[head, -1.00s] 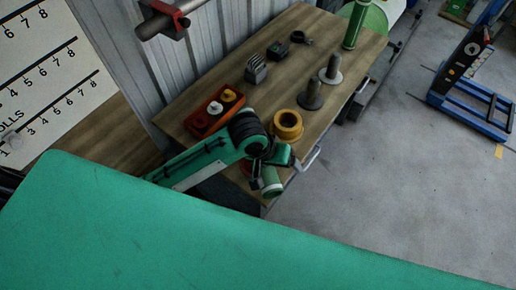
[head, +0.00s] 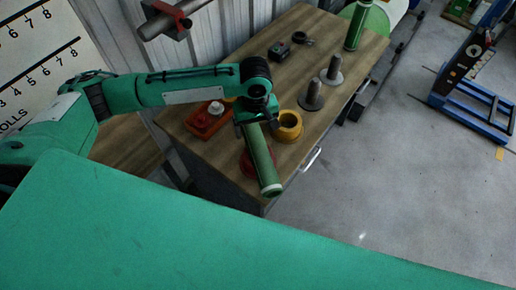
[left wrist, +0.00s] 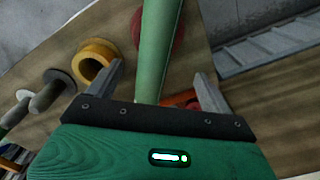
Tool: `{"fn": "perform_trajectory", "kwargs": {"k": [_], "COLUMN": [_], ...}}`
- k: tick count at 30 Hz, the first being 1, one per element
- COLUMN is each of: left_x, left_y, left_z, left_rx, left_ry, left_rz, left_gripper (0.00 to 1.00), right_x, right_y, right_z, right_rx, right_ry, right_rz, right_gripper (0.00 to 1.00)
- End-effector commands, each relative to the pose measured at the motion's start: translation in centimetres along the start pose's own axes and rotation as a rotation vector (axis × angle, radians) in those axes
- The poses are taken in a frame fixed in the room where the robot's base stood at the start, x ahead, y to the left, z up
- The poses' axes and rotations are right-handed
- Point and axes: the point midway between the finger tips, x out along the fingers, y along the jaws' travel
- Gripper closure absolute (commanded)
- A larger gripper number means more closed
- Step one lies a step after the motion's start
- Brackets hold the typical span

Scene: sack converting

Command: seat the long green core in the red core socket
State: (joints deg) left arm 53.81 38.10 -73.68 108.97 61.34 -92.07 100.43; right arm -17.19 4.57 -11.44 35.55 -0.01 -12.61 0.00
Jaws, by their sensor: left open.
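The long green core (head: 261,158) with a pale end slants over the red core socket (head: 246,165) near the table's front edge. It covers part of the socket, and I cannot tell whether it touches it. My left gripper (head: 250,120) is at the core's far end. In the left wrist view the gripper (left wrist: 158,88) is open. The core (left wrist: 153,50) runs between its spread fingers with gaps on both sides. The red socket (left wrist: 176,38) shows behind the core there. My right gripper is not in view.
A yellow ring-shaped socket (head: 289,127) stands close to the right of the core. Two grey spindles (head: 311,97) (head: 332,72) stand behind it. A red tray (head: 203,124) is at the left. Another green core (head: 358,26) stands at the far end of the table (head: 283,80).

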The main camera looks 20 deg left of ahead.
Motion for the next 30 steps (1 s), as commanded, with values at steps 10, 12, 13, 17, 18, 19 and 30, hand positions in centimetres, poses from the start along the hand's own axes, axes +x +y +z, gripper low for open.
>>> {"fn": "perform_trajectory", "kwargs": {"k": [10,12,13,17,18,19,30], "left_x": [6.2,6.9,7.1,7.7,8.0,8.3,12.5], "left_y": [0.1,0.1,0.1,0.2,0.2,0.3,0.6], "left_z": [0.1,0.1,0.1,0.1,0.1,0.1,0.1], "left_rx": [0.002,0.003,0.003,0.004,0.003,0.004,0.003], "left_ry": [-0.002,-0.001,0.0,0.0,0.0,0.0,-0.001], "left_rz": [-0.001,0.0,0.0,0.0,-0.001,-0.001,0.0], "left_gripper": [0.17,0.17,0.17,0.17,0.17,0.17,0.17], "right_x": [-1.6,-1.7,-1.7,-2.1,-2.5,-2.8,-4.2], "right_y": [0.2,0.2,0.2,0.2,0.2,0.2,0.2], "right_z": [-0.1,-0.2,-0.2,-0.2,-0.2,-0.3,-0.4], "right_rx": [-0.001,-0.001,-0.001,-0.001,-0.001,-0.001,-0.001], "right_ry": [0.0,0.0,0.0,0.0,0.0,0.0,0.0], "right_rz": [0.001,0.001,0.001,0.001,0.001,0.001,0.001], "right_gripper": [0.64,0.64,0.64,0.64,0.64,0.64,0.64]}}
